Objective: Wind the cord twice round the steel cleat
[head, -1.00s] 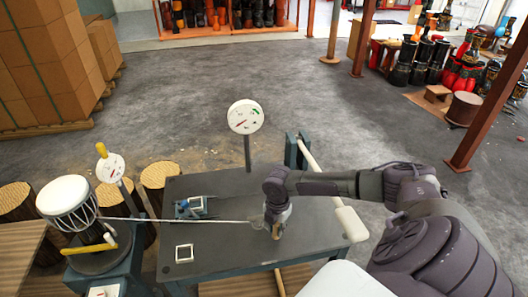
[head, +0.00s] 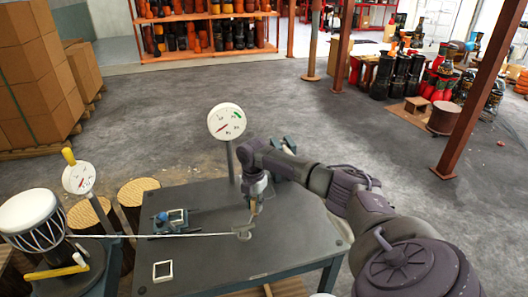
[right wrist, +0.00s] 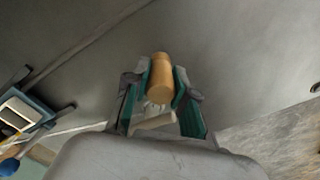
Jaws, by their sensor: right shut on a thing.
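The steel cleat (head: 243,232) stands on the dark bench top (head: 205,262). A pale cord (head: 165,236) runs taut from the goblet drum (head: 32,222) at the left to the cleat. My right gripper (head: 255,204) is just behind and slightly right of the cleat, shut on a tan wooden handle. In the right wrist view the handle (right wrist: 160,78) sits between the green finger pads, with a pale metal part, probably the cleat (right wrist: 153,122), close below it. The cord between handle and cleat, and any turns on the cleat, are too small to tell. My left gripper is out of view.
A white dial (head: 226,122) on a post stands behind the bench, and a smaller dial (head: 79,178) near the drum. A small blue-knobbed device (head: 172,219) and a white square frame (head: 163,271) are on the bench's left. The bench's right side is clear.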

